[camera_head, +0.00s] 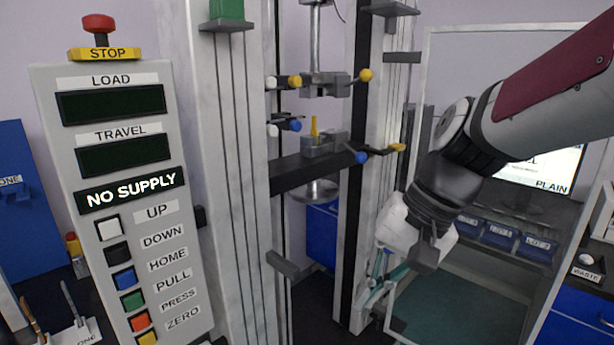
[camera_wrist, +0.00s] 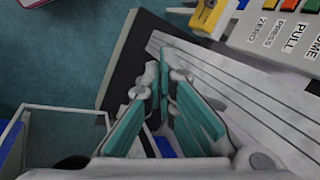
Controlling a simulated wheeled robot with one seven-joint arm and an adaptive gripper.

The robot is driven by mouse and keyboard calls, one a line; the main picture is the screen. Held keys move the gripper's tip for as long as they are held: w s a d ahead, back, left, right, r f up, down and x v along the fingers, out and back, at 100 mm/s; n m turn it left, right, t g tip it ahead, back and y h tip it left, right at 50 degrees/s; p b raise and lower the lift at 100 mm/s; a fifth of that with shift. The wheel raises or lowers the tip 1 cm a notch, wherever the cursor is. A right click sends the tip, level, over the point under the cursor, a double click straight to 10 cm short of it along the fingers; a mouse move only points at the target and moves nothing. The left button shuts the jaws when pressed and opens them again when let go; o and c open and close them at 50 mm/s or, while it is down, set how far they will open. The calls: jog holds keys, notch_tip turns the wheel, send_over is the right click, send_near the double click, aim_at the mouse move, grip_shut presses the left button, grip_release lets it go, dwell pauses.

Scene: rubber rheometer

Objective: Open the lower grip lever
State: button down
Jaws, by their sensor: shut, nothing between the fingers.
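The lower grip (camera_head: 322,143) is a grey clamp on the dark crossbeam of the testing machine, with a yellow piece standing upright in it. A lever with a blue knob (camera_head: 361,157) sticks out at its right front, near a yellow-ended handle (camera_head: 397,148). I cannot tell which of these is the lower grip lever. My gripper (camera_head: 372,292) points down, below and to the right of the lower grip, apart from it. Its teal fingers also show in the wrist view (camera_wrist: 160,75), close together and empty. No lever is recognisable in the wrist view.
The upper grip (camera_head: 326,85) with a yellow knob hangs above. The control panel (camera_head: 121,200) reads NO SUPPLY at the left. The right column (camera_head: 381,60) stands close to my gripper. A framed clear panel (camera_head: 425,90) stands at the right, behind my arm.

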aim_at(354, 151)
jog(key=w+a+f+m+y, duration=0.1)
jog(key=w+m+y, duration=0.25)
jog(key=w, duration=0.45)
jog(key=w+a+f+m+t+y, duration=0.15)
jog(key=w+y, duration=0.25)
jog(key=w, duration=0.4)
jog(key=w+a+f+m+y, duration=0.1)
jog(key=w+m+y, duration=0.25)
jog(key=w, duration=0.35)
jog(key=w+d+f+m+t, duration=0.2)
jog(key=w+d+m+t, duration=0.4)
jog(key=d, duration=0.3)
jog(key=w+d+f+m+t+y+b, duration=0.1)
jog(key=w+d+f+m+t, duration=0.2)
jog(key=w+d+m+t, duration=0.3)
jog(key=w+d+t, duration=0.2)
jog(key=w+d, duration=0.1)
jog(key=shift+w+f+m+y, duration=0.3)
jog(key=shift+m, duration=0.05)
jog(key=shift+a, duration=0.1)
jog(key=w+a+r+p, duration=0.2)
jog(key=w+a+r, duration=0.2)
jog(key=a+r, duration=0.2)
notch_tip(354, 151, up, 3)
jog(key=shift+w+f, duration=0.1)
jog(key=shift+w, duration=0.3)
